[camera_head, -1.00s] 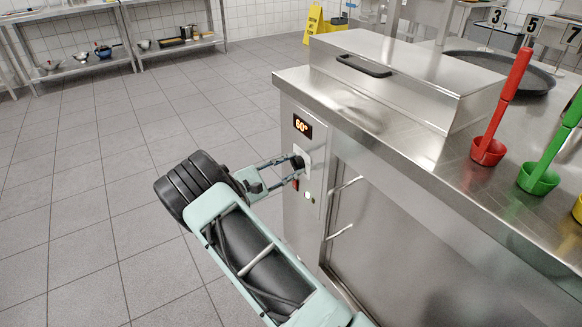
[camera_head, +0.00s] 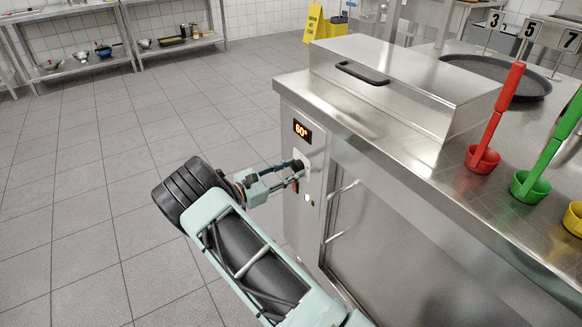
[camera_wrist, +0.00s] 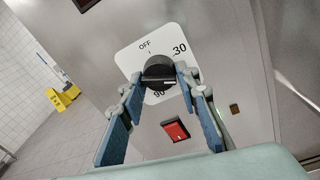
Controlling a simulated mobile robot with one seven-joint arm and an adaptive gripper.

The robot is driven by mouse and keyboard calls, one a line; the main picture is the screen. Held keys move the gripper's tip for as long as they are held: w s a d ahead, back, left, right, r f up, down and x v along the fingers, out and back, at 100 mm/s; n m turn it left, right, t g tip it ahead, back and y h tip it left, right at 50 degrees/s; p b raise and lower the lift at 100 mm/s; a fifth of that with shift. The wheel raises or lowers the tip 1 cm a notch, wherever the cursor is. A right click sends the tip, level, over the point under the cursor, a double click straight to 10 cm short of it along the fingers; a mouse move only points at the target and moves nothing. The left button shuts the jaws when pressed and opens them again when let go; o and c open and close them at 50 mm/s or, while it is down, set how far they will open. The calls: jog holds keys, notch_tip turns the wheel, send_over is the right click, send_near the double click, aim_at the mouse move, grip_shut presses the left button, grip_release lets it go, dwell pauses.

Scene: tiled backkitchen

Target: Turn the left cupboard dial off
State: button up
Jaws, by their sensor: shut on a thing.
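The black cupboard dial (camera_wrist: 158,69) sits on a white plate (camera_wrist: 139,49) on the cupboard's end panel. OFF and 30 show on the plate's upper part and 90 below the dial. Which mark the dial points at is hard to tell. In the head view the dial (camera_head: 304,160) is partly behind the fingers. My gripper (camera_wrist: 160,79) is shut on the dial, one blue-padded finger on each side. It also shows in the head view (camera_head: 294,170), reaching the panel from the left.
A red switch (camera_wrist: 175,130) lies below the dial, and a white light (camera_head: 307,197) is on the panel. A door handle (camera_head: 342,210) stands out to the right. The steel counter (camera_head: 400,160) overhangs the panel. The floor to the left is open.

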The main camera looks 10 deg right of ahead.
jog(key=n+g+p, duration=0.1)
jog(key=n, duration=0.7)
jog(key=n+g+p, duration=0.1)
jog(key=n+p, duration=0.1)
jog(key=n, duration=0.6)
jog(key=shift+s+d+h, duration=0.1)
jog(key=shift+s+h, duration=0.1)
jog(key=shift+h, duration=0.1)
jog(key=n, duration=0.5)
jog(key=shift+r, duration=0.15)
jog(key=shift+n+b, duration=0.3)
jog(key=shift+w, duration=0.1)
jog(key=o, duration=1.2)
jog(key=shift+c, duration=0.2)
